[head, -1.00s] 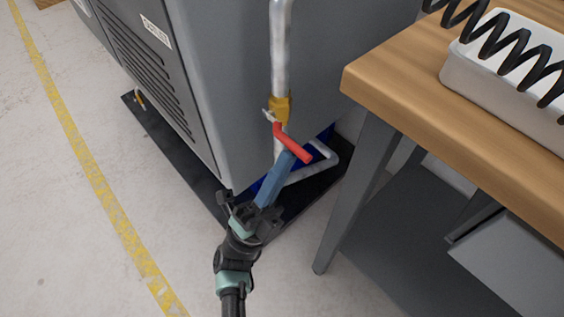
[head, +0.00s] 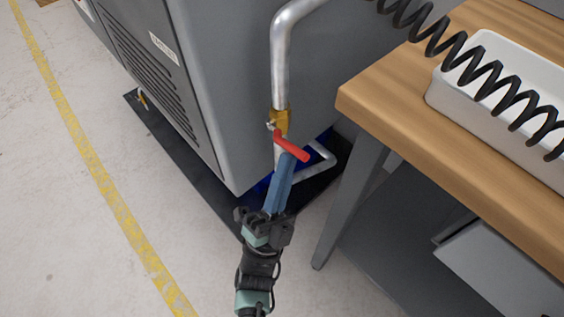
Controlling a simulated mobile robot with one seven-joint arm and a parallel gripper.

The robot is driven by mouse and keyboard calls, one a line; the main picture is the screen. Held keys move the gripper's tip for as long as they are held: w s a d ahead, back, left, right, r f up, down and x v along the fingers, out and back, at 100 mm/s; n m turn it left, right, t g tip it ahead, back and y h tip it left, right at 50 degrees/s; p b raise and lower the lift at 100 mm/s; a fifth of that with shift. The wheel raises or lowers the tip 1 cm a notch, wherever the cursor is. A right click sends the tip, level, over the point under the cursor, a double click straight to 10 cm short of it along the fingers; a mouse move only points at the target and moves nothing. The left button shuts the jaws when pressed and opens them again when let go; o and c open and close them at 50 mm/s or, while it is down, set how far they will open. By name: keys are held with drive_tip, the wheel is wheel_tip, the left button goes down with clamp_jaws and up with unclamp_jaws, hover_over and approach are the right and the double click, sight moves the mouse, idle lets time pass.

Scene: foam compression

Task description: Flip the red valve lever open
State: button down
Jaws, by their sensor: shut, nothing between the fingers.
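The red valve lever (head: 292,146) is joined to a brass valve (head: 281,121) on a vertical silver pipe (head: 280,65). The lever slants down to the right, across the pipe's line. My gripper (head: 289,158) has long blue fingers, shut together with nothing between them. It points up from below, and its tips are at the underside of the lever's outer half. They look in contact with it, but I cannot tell for sure. The tips are partly hidden by the lever.
A grey machine cabinet (head: 215,85) stands behind the valve on a dark base mat. A wooden-topped workbench (head: 390,110) is close on the right, bearing a white tray (head: 440,95) and a black coiled hose (head: 470,70). The floor on the left is clear, with a yellow line (head: 110,200).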

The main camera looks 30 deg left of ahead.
sight(283, 147)
drive_tip(key=r+n+g+y+p, duration=0.2)
drive_tip(key=n+y+p, duration=0.1)
drive_tip(key=n, duration=0.1)
drive_tip(key=r+n+g+y+p, duration=0.1)
drive_tip(key=n+g+y+p, duration=0.1)
drive_tip(key=n+y+p, duration=0.1)
drive_tip(key=r+n+g+y+p, duration=0.2)
drive_tip(key=n+y+p, duration=0.2)
drive_tip(key=n, duration=0.1)
drive_tip(key=shift+w+a+r+g, duration=0.1)
drive_tip(key=shift+a+r+g, duration=0.15)
drive_tip(key=shift+r+g, duration=0.15)
drive_tip(key=n+g+p, duration=0.1)
drive_tip(key=p, duration=0.2)
drive_tip(key=a+r+n+g+p, duration=0.1)
drive_tip(key=n+g+p, duration=0.1)
drive_tip(key=p, duration=0.1)
drive_tip(key=a+n+g+p, duration=0.1)
drive_tip(key=n+g+p, duration=0.1)
drive_tip(key=p, duration=0.2)
drive_tip(key=shift+w+a+r, duration=0.1)
drive_tip(key=shift+w+r, duration=0.05)
drive_tip(key=shift+w, duration=0.25)
drive_tip(key=shift+s, duration=0.1)
